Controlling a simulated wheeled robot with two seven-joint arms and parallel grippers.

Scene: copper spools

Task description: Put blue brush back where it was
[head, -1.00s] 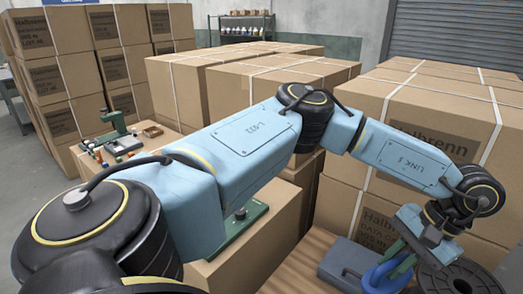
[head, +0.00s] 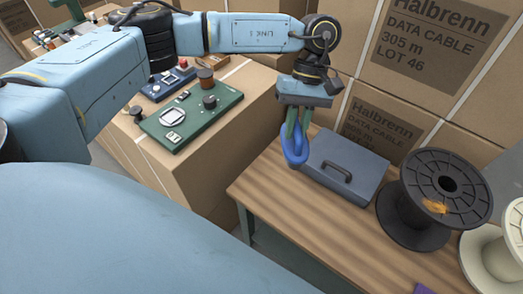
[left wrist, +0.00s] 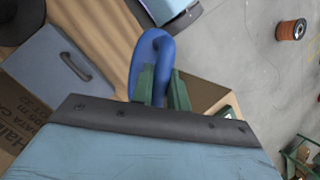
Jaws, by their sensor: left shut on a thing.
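My left gripper (head: 297,128) has its green fingers shut on the blue brush (head: 294,148), which shows as a looped, blue shape. It hangs by the left end of the grey-blue case, near the back edge of the wooden table (head: 290,200). I cannot tell whether the brush touches the table or case. In the left wrist view the brush (left wrist: 151,48) stands out beyond the green fingers (left wrist: 160,90). Its bristles are not clear to see. My right gripper is not in view.
The grey-blue case (head: 343,168) with a dark handle lies on the table. A black spool (head: 410,235) with an orange thing on its top and a cream spool (head: 488,262) stand right. Boxes (head: 440,60) rise behind. A green panel (head: 190,118) sits on a box at left.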

